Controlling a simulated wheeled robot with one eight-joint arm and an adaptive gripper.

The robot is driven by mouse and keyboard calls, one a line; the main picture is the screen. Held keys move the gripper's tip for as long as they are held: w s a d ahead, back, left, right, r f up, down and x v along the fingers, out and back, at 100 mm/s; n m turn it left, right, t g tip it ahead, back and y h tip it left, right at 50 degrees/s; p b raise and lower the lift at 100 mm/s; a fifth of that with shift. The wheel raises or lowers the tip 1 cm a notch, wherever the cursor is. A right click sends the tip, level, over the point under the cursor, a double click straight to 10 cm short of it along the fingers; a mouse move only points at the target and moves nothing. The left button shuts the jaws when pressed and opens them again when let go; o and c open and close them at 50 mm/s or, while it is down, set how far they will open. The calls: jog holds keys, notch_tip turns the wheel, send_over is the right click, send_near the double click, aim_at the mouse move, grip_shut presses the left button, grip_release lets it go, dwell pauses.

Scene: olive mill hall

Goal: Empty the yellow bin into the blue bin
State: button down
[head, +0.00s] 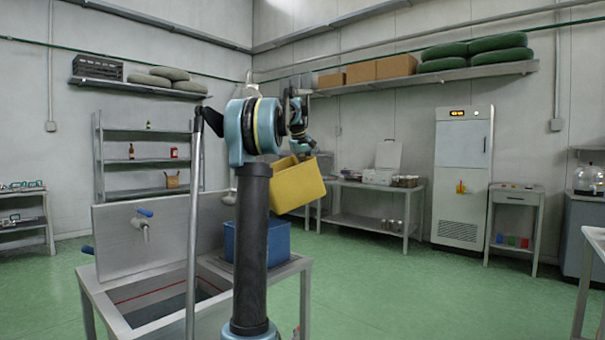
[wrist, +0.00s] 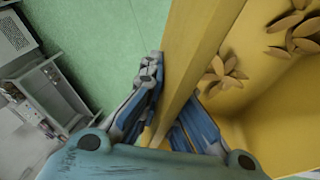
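The yellow bin (head: 298,188) hangs in the air, tilted, to the right of my arm's column in the head view. My gripper (head: 303,148) is shut on its rim; in the wrist view one finger is outside the bin wall and one inside (wrist: 165,105). Inside the yellow bin, clusters of tan, pointed, leaf-like pieces (wrist: 292,32) show against its inner surface. The blue bin (head: 276,241) stands on the sink bench, lower and left of the yellow bin, partly hidden by my column. Its contents cannot be seen.
The metal sink bench (head: 290,267) has an open basin, a tall splashback (head: 118,248) and a tap (head: 142,222). A steel table (head: 372,222) stands behind the yellow bin. A white cabinet (head: 463,185) is farther right. Green floor (head: 385,290) is clear in front.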

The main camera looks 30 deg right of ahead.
jog(key=shift+w+a+f, duration=0.1)
jog(key=shift+f, duration=1.85)
jog(key=shift+a+r+h, duration=1.2)
jog(key=shift+r+h, duration=1.1)
jog(key=shift+r, duration=0.35)
jog(key=shift+w+a+r+n+h, duration=0.1)
jog(key=shift+w+a+n+h, duration=0.45)
jog(key=shift+a+h, duration=1.7)
jog(key=shift+w+a+r+n+h, duration=0.1)
jog(key=shift+w+a+n+h, duration=0.4)
jog(key=shift+a+h, duration=1.75)
jog(key=shift+w+a+r+n+h, duration=0.1)
jog(key=shift+w+a+n+h, duration=0.55)
jog(key=shift+a, duration=3.05)
jog(key=shift+s+h, duration=0.25)
